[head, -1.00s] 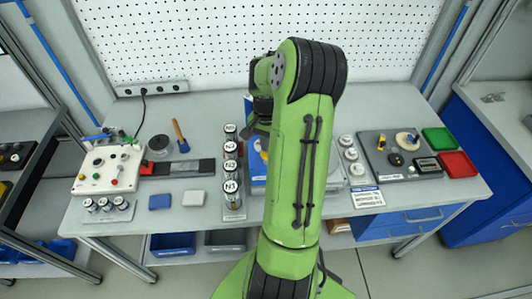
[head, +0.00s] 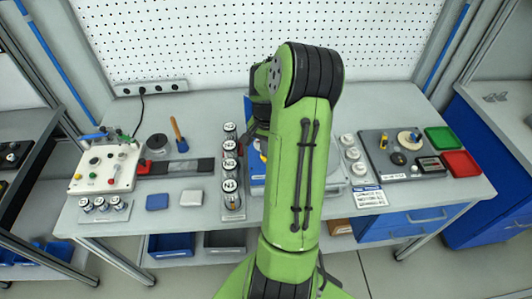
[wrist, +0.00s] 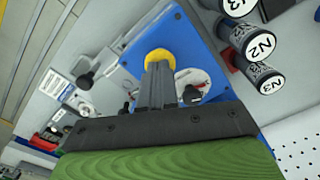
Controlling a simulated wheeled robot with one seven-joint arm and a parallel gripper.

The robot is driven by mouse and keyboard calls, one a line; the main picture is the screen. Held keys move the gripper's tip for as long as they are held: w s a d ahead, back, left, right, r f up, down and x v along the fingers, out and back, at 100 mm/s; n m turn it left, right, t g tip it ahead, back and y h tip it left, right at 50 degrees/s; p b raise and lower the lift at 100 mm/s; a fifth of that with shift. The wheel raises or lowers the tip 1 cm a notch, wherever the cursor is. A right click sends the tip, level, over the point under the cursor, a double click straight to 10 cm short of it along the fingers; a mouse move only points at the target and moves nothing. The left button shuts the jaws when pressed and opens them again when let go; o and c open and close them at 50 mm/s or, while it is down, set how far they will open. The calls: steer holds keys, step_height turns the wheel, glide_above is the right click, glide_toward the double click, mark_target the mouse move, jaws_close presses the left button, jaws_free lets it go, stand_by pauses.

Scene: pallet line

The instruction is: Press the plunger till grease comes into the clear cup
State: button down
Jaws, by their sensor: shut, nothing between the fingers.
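In the wrist view my gripper (wrist: 158,72) is shut and empty. Its fingertips point at a yellow round piece (wrist: 158,55), which looks like the plunger top, on a blue board (wrist: 205,50). The tips overlap the yellow piece in the picture; I cannot tell whether they touch it. A pale round part (wrist: 203,82) with red marks sits beside the fingers. I cannot make out the clear cup or any grease.
Labelled cans (head: 229,170) stand in a row left of the board. Several white round pieces (head: 354,155) stand to its right. A grey panel with knobs (head: 402,150) and green (head: 442,138) and red (head: 460,162) trays lie farther right. A white control box (head: 104,170) is at left.

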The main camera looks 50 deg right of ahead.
steer(key=shift+f+b, duration=0.35)
steer(key=shift+f, duration=0.25)
steer(key=shift+r, duration=0.1)
step_height(320, 180, up, 7)
steer(key=p, duration=0.5)
steer(key=shift+r+p, duration=0.15)
steer(key=shift+p, duration=0.25)
stand_by(0.4)
